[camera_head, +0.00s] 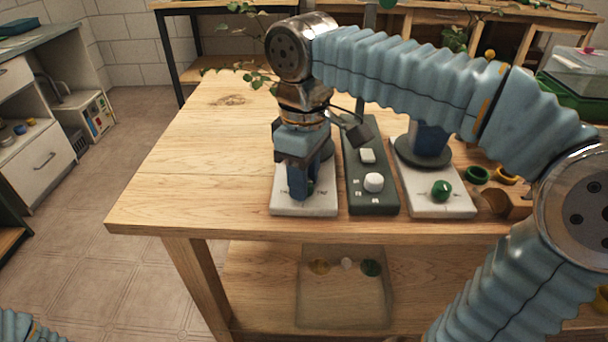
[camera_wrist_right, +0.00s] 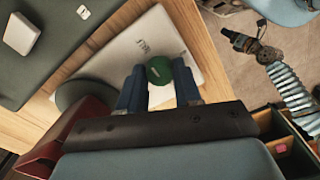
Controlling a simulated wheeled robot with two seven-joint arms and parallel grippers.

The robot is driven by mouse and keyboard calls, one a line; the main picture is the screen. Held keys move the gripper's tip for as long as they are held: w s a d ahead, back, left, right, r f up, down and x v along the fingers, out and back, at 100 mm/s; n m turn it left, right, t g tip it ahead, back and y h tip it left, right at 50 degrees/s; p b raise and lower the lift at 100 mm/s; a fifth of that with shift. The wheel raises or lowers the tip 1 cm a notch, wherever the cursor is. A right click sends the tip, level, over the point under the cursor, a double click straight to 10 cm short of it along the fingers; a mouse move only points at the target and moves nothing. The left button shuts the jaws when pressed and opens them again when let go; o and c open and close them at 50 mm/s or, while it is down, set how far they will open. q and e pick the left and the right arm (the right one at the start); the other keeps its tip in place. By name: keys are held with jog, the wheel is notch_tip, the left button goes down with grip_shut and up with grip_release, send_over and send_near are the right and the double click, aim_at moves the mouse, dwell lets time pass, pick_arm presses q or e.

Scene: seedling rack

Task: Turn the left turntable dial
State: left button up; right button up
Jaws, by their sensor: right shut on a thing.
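The left turntable has a white base (camera_head: 288,208) near the table's front edge, with a dark round platter partly hidden behind my arm. Its green dial (camera_wrist_right: 159,70) sits between the blue fingers of my right gripper (camera_wrist_right: 159,80) in the wrist view. The right gripper (camera_head: 303,190) points down over the base in the head view and hides most of the dial; it is shut on the dial. A jointed arm at the right of the wrist view appears to be my left arm, with its gripper (camera_wrist_right: 240,42) small and its jaws unclear. The head view shows only bellows at the lower left.
A dark green control box (camera_head: 357,200) with a white knob (camera_head: 374,182) stands just right of the left turntable. Beyond it is a second turntable (camera_head: 435,207) with its own green dial (camera_head: 441,189), carrying a blue pot. Green and yellow rings lie farther right. The table's left part is clear.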

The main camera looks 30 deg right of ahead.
dwell(0.5)
jog(key=o, duration=1)
jog(key=shift+o, duration=0.2)
notch_tip(320, 180, up, 12)
